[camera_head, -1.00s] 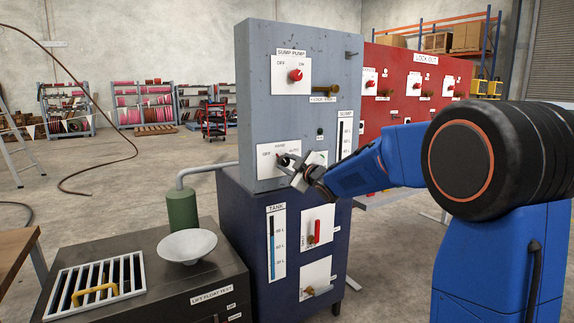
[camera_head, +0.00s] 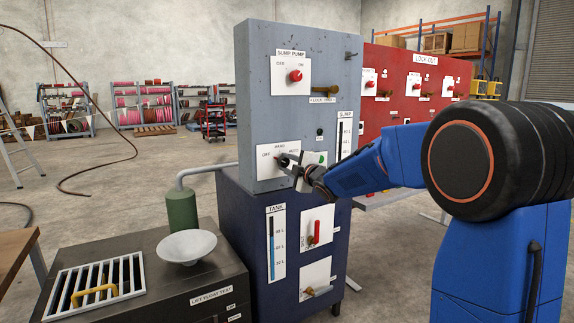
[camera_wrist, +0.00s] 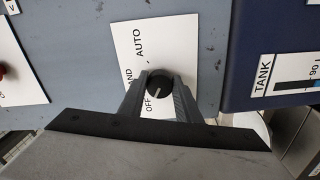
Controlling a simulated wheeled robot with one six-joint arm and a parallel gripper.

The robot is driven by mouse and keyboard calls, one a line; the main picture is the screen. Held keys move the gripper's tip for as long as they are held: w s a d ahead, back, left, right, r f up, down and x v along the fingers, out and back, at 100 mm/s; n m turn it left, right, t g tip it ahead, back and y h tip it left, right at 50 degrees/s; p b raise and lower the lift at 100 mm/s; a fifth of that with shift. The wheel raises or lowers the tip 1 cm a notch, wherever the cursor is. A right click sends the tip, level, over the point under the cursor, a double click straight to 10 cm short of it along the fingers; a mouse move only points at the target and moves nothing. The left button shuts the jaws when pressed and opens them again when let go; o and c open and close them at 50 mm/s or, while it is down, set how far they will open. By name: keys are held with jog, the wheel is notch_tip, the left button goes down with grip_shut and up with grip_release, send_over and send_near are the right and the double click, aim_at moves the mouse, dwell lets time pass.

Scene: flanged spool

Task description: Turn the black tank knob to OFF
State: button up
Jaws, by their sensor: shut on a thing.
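The black tank knob (camera_wrist: 159,79) sits on a white plate (camera_wrist: 130,50) marked OFF, HAND and AUTO. In the wrist view, my gripper (camera_wrist: 159,84) has one finger on each side of the knob and is shut on it. A pale mark on the knob faces the OFF lettering (camera_wrist: 148,103); its exact angle is hard to read. In the head view, the knob (camera_head: 283,160) shows at the left of my gripper (camera_head: 292,164), low on the grey panel. The gripper covers part of the plate there.
A red SUMP PUMP knob (camera_head: 295,76) and a brass-coloured lock part (camera_head: 324,91) are higher on the grey panel. The TANK gauge (camera_head: 276,243) and a red lever (camera_head: 317,231) are below. A black bench (camera_head: 215,283) with a white funnel (camera_head: 187,247) stands at left.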

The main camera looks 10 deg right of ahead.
jog(key=o, duration=1.1)
jog(key=shift+c, duration=0.2)
jog(key=shift+s, duration=0.1)
jog(key=v, duration=1.7)
jog(key=shift+s, duration=0.15)
